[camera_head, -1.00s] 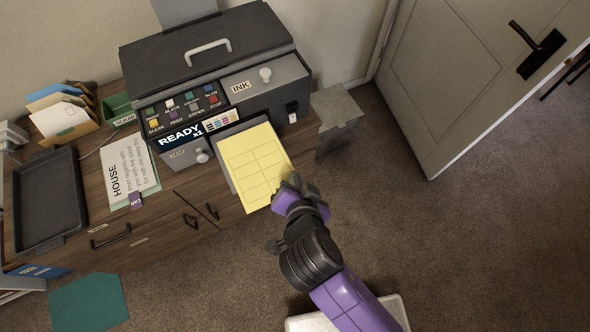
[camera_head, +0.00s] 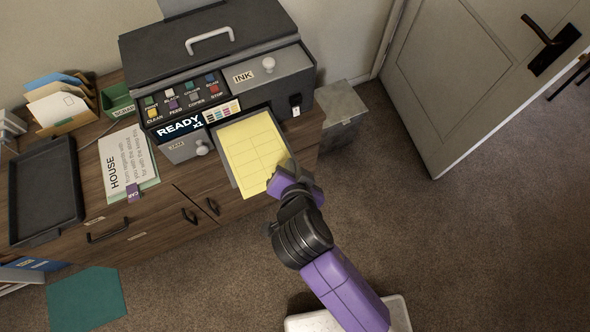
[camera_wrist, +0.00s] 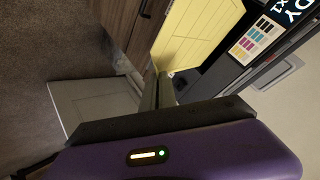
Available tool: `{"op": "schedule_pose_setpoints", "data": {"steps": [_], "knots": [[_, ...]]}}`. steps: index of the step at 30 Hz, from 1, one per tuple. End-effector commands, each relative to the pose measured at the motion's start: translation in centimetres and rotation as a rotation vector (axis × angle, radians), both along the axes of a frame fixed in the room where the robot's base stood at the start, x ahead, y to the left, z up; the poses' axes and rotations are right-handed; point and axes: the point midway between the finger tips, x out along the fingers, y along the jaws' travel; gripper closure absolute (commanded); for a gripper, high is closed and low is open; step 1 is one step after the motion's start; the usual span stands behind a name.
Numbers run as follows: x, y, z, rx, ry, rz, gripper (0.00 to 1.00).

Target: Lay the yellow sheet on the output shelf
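The yellow sheet (camera_head: 252,150), printed with a grid of boxes, lies over the grey shelf (camera_head: 225,160) that juts from the front of the printing machine. A thin grey rim shows along the sheet's left and right sides. My gripper (camera_head: 287,172) is at the sheet's lower right corner. In the wrist view the sheet (camera_wrist: 198,35) runs down to my close-set fingers (camera_wrist: 163,92), which look shut on its edge. Whether the sheet rests fully on the shelf or hangs slightly above it cannot be told. The fingertips are partly hidden in the head view.
The machine (camera_head: 215,45) has coloured buttons and a READY display. A HOUSE sheet (camera_head: 125,165), a black tray (camera_head: 45,195) and a paper sorter (camera_head: 62,105) stand on the cabinet to the left. A grey bin (camera_head: 342,105) stands right of the cabinet; carpet lies open beyond.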

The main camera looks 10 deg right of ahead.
Motion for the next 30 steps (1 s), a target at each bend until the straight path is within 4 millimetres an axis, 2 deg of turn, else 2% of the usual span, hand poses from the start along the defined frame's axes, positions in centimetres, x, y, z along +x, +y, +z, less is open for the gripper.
{"op": "schedule_pose_setpoints", "data": {"steps": [23,30], "knots": [[5.5,1.6,0.0,0.001,-0.002,0.0,1.0],[5.4,1.6,-1.3,0.001,0.0,-0.001,1.0]]}}
